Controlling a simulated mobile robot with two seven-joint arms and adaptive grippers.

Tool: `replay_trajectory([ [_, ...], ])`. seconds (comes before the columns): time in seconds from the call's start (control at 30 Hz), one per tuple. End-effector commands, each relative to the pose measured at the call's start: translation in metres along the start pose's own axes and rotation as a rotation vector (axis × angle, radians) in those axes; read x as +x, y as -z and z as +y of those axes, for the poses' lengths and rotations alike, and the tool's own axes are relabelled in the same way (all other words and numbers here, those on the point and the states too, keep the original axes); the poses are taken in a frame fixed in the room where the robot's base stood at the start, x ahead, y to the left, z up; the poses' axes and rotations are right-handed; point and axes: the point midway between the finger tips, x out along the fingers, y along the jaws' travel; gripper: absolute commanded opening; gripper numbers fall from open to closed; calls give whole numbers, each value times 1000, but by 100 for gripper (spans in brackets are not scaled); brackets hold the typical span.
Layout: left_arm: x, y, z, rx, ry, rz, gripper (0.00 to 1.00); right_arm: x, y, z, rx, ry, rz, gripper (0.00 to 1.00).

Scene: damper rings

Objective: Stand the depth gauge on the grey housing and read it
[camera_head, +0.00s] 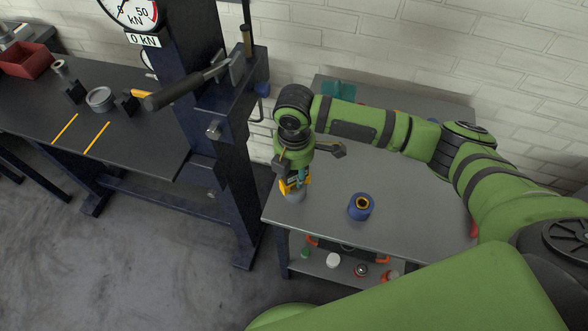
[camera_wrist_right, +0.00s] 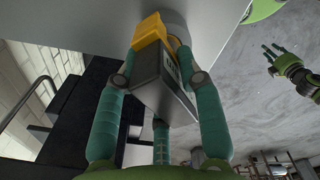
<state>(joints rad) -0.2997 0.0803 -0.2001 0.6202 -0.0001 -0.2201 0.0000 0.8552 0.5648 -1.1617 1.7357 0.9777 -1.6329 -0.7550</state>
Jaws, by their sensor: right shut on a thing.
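My right gripper (camera_head: 293,177) is at the left end of the grey side table and is shut on the depth gauge (camera_head: 287,187), which has a yellow part and a dark body. In the right wrist view its teal fingers (camera_wrist_right: 165,85) hold the gauge (camera_wrist_right: 150,72) from both sides. The gauge's small display faces sideways and I cannot read it. The grey housing (camera_head: 296,197) stands on the table under the gauge; it also shows in the wrist view (camera_wrist_right: 176,24). I cannot tell whether they touch. My left gripper (camera_wrist_right: 271,55) appears open and empty in the wrist view.
A blue housing with an orange ring (camera_head: 361,207) stands right of my gripper on the side table (camera_head: 410,205). The press (camera_head: 215,110) with its lever stands left. A dark bench (camera_head: 130,145) holds a grey ring (camera_head: 100,98) and a red bin (camera_head: 25,61).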

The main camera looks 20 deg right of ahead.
Motion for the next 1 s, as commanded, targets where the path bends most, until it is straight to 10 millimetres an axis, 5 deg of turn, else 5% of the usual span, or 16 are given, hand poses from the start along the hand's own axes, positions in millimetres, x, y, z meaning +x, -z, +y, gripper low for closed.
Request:
replay_trajectory([
  [0.27, 0, 0, 0, 0, 0, 0, 40, 3, 0, 0, -1, -1, 1, 0],
  [0.3, 0, 0, 0, 0, 0, 0, 40, 3, 0, 0, -1, -1, 1, 53],
  [0.33, 0, 0, 0, 0, 0, 0, 40, 3, 0, 0, -1, -1, 1, 65],
  [0.73, 0, -2, 0, -1, 0, -2, 40, 0, 0, 0, 0, 0, 0, 65],
  [1.0, 0, -1, 0, -1, 0, -1, 40, -46, 0, 1, -1, -5, 1, 65],
])
